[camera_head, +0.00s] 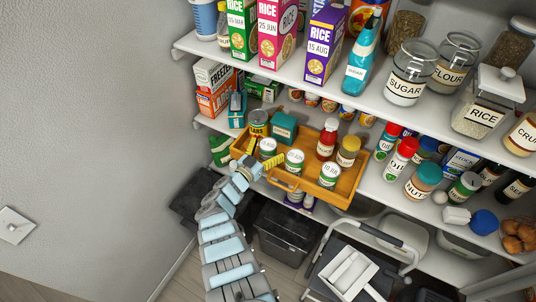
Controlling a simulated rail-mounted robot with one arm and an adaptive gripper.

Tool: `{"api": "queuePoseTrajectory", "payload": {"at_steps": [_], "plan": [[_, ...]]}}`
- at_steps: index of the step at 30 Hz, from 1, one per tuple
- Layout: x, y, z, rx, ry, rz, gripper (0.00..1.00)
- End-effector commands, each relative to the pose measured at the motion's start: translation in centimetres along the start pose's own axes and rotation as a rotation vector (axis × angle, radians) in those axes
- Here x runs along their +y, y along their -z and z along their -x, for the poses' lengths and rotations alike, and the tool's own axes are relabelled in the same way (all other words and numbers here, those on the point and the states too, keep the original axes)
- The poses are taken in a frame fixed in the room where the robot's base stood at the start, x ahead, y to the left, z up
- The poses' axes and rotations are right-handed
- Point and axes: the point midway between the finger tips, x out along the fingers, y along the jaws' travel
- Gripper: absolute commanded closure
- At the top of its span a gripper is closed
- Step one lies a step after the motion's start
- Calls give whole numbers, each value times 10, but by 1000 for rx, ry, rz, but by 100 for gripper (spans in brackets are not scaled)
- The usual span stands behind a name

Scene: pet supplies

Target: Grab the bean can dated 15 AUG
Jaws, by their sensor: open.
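Three green-and-white cans stand in the wooden tray (288,184) on the middle shelf: a left can (268,147), a middle can (294,161) and a right can (329,175). Their labels show dates too small to read surely; the right one looks like "10 JUN". I cannot tell which can is dated 15 AUG. My gripper (267,149) is open at the tray's left front, its yellow fingers spread on either side of the left can. Whether they touch it is unclear. Another can (258,123) stands behind, its label partly hidden.
The tray also holds a teal box (284,128), a red-capped bottle (327,140) and a yellow-lidded jar (348,150). A purple rice box (322,45) marked 15 AUG stands on the shelf above. Jars and bottles crowd the right. Black bins (283,232) sit below.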

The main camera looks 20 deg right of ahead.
Motion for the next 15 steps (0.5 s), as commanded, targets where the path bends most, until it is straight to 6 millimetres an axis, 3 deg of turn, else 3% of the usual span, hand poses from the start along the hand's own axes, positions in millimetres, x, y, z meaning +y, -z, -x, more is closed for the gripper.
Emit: {"api": "queuePoseTrajectory", "payload": {"at_steps": [4,9,12,15], "plan": [[0,0,0,0,0,0,0],[0,0,0,0,0,0,49],[0,0,0,0,0,0,74],[0,1,0,0,1,0,74]]}}
